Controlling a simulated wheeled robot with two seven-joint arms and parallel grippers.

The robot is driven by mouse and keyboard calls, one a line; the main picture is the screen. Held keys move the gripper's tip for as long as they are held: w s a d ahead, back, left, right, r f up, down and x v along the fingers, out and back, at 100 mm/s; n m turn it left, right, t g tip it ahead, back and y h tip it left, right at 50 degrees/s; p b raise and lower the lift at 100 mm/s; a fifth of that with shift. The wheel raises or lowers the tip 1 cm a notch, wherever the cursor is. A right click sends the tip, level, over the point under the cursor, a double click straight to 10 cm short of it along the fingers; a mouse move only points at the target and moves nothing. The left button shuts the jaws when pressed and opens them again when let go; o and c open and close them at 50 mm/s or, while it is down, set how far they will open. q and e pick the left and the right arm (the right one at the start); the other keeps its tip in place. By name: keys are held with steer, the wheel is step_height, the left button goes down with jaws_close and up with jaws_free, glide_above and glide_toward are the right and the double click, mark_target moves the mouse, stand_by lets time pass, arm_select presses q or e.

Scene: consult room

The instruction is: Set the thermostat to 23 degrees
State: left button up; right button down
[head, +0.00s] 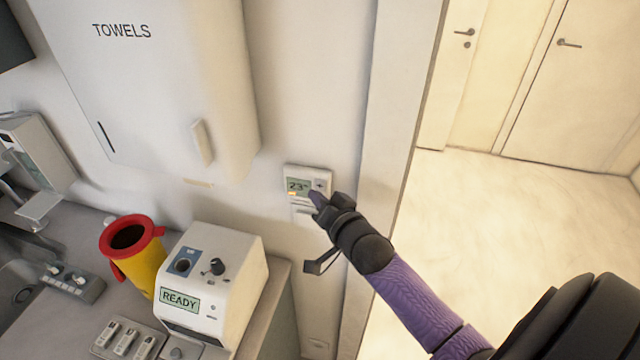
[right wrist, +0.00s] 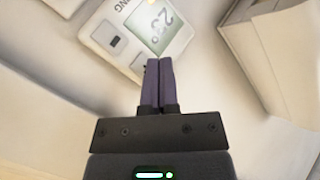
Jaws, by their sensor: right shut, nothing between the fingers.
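The thermostat (head: 294,197) is a small white unit on the wall beside the door frame. Its greenish display reads 23 in the head view, with a small orange patch below the digits. In the right wrist view the thermostat (right wrist: 104,33) is at the top, its display (right wrist: 160,28) showing 23 and its buttons partly in sight. My right gripper (head: 316,197) is shut and empty, its purple fingertips at the thermostat's lower right. The fingertips (right wrist: 158,62) also show in the right wrist view, close to the thermostat's edge; I cannot tell whether they touch it. My left gripper is out of view.
A towel dispenser (head: 165,75) hangs on the wall at upper left. Below it, a counter (head: 75,225) holds a yellow bin with a red rim (head: 147,262) and a white device reading READY (head: 230,270). An open doorway with clear floor (head: 490,220) lies to the right.

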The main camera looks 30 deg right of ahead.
steer(key=s+a+p, duration=0.2)
steer(key=s+a, duration=0.1)
steer(key=shift+s+a, duration=0.15)
steer(key=shift+a, duration=0.25)
stand_by(0.5)
steer(key=s+a+f+n+g+b, duration=0.1)
steer(key=s+f+n+g+b, duration=0.3)
steer(key=f, duration=1)
steer(key=s+a+f+g+y+b, duration=0.15)
steer(key=s+f+b, duration=0.5)
steer(key=f, duration=0.75)
steer(key=s+a+f+n+g+h+b, duration=0.1)
steer(key=s+f+g+b, duration=0.25)
steer(key=f+b, duration=0.75)
steer(key=s+a+f+n+g+b, duration=0.2)
steer(key=s+f+n+g+b, duration=0.4)
steer(key=s+f, duration=1.6)
steer(key=shift+s+f+g+b, duration=0.25)
steer(key=shift+f+g+b, duration=0.15)
steer(key=shift+f+b, duration=0.5)
